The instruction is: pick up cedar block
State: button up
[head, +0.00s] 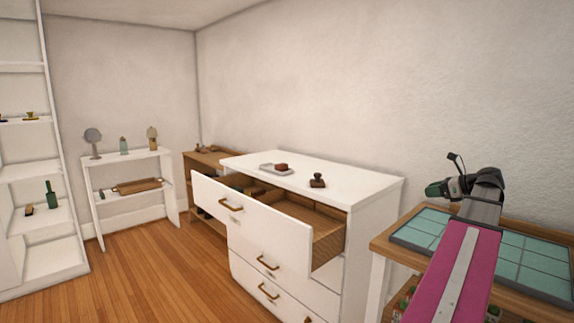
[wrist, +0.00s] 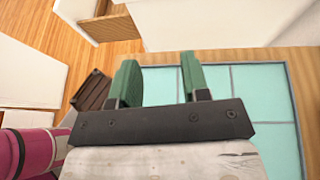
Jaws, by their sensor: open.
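I cannot tell for sure which thing is the cedar block. A small reddish-brown piece (head: 281,167) lies on a pale dish (head: 266,169) on top of the white dresser, and it may be the block. My gripper (wrist: 158,62) is open and empty, its two green fingers apart in the wrist view. In the head view my gripper (head: 440,188) is at the right, over the teal-tiled table and well away from the dresser top. The inside of the open top drawer (head: 325,238) is only partly visible.
The dresser (head: 370,225) has its top drawer pulled out. A dark stamp-like object (head: 317,180) stands on it. The teal-tiled table (head: 525,262) is at right. A low white shelf (head: 128,160) and tall shelving (head: 50,255) stand left. The wooden floor (head: 150,250) is clear.

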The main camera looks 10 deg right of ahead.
aim_at(282, 167)
jog(key=i+j, duration=0.35)
jog(key=i+j+z, duration=0.1)
jog(key=i+j, duration=0.25)
jog(key=j, duration=0.2)
jog(key=i+j, duration=0.3)
jog(key=j, duration=0.15)
jog(key=i+j, duration=0.35)
jog(key=j, duration=0.15)
jog(key=i+j+z, duration=0.1)
jog(key=i+j, duration=0.25)
jog(key=j, duration=0.1)
